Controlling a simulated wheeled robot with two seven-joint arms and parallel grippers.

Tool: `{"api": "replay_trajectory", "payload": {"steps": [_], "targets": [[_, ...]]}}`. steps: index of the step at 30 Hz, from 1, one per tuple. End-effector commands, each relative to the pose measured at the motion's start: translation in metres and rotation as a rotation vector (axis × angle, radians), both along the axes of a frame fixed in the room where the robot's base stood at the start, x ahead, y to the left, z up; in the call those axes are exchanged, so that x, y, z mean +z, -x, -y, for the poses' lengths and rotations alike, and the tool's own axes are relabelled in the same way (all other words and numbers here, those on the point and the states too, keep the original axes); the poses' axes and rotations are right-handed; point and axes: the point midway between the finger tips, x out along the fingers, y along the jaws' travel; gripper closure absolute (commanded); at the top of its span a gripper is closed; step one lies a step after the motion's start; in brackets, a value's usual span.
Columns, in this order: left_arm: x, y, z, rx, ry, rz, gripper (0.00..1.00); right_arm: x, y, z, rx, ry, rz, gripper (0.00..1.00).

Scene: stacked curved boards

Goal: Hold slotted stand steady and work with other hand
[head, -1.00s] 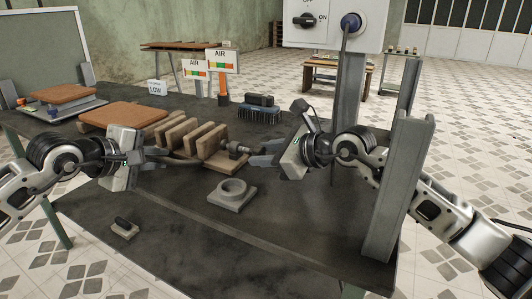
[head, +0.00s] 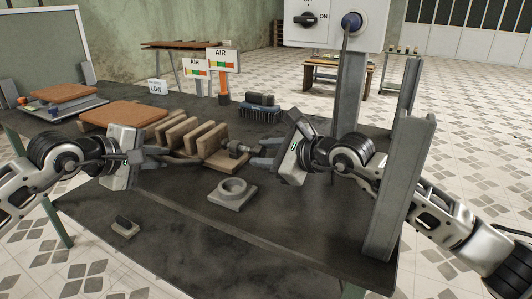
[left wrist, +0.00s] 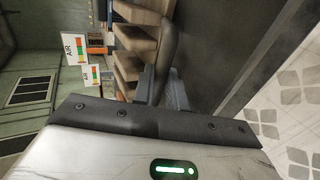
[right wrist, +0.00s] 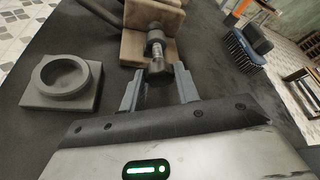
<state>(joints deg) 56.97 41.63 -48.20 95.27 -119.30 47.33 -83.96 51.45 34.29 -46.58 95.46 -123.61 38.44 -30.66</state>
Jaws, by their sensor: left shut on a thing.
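The slotted stand (head: 190,137) is wooden, with several upright slats, on the table. It also shows in the left wrist view (left wrist: 128,68). My left gripper (head: 167,155) is shut on a dark bar-like handle (left wrist: 166,45) at the stand's near left side. A grey metal knob on a threaded shaft (right wrist: 157,66) sticks out from the stand's right end; it also shows in the head view (head: 237,147). My right gripper (right wrist: 158,88) is open, with its fingertips either side of the knob's end. I cannot tell whether they touch it.
A grey ring on a square base (head: 232,190) lies in front of the stand. A brown curved board (head: 125,115) is at the left. A grey upright post (head: 400,190) stands at the right.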

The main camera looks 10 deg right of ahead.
Motion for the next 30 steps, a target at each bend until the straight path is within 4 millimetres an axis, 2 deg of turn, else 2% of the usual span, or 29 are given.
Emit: {"api": "replay_trajectory", "payload": {"steps": [1, 2, 3, 14, 30], "targets": [[-0.001, 0.001, 0.002, -0.005, 0.002, -0.002, 1.0, 0.0, 0.001, -0.002, 0.003, -0.002, -0.001, 0.58], [-0.001, 0.001, 0.002, -0.005, 0.002, -0.002, 1.0, 0.0, 0.001, -0.001, 0.003, -0.002, -0.001, 0.49], [-0.001, 0.001, 0.002, -0.005, 0.002, -0.002, 1.0, 0.0, 0.001, -0.001, 0.002, -0.002, -0.001, 0.47], [-0.001, 0.001, 0.001, -0.003, 0.002, -0.002, 1.0, 0.002, 0.005, 0.004, 0.001, -0.003, -0.001, 0.47], [-0.001, 0.0, 0.001, -0.002, 0.0, -0.002, 1.0, 0.034, 0.075, 0.067, 0.0, -0.001, -0.001, 0.47]]}}
